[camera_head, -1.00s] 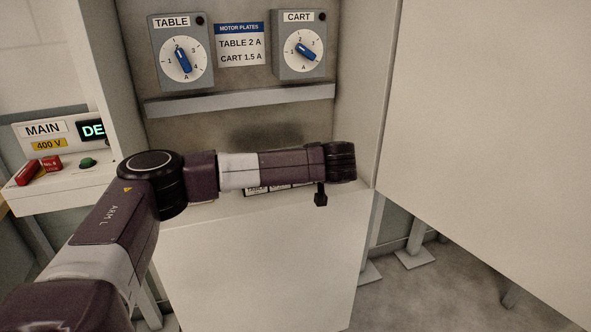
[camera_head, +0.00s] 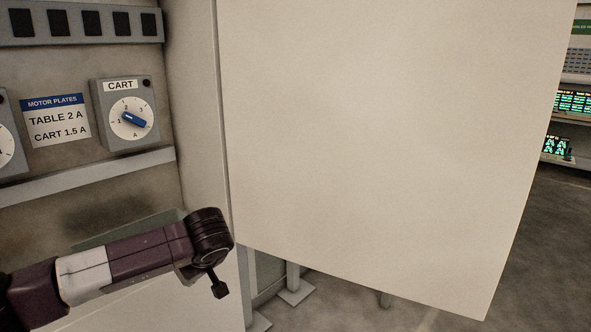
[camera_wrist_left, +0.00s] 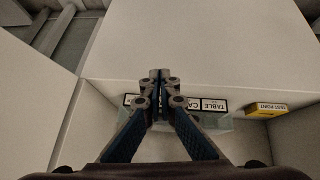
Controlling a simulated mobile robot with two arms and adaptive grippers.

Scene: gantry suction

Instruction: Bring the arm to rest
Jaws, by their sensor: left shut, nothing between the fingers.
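My left arm (camera_head: 110,272) reaches in from the lower left of the head view, in front of the cabinet. Its wrist end is near the cabinet's right side wall, below the CART dial. The fingers are not clearly seen there. In the left wrist view my left gripper (camera_wrist_left: 160,76) is shut, its fingertips together with nothing between them. The tips overlap a row of upside-down labels (camera_wrist_left: 214,105) on the cabinet's lower edge and partly hide them. My right gripper is in neither view.
The CART dial (camera_head: 131,118) has a blue knob, beside a MOTOR PLATES sign (camera_head: 56,119). A large pale panel (camera_head: 380,130) fills the middle right. A yellow TEST POINT label (camera_wrist_left: 266,110) shows in the wrist view. Floor (camera_head: 540,250) is open at the right.

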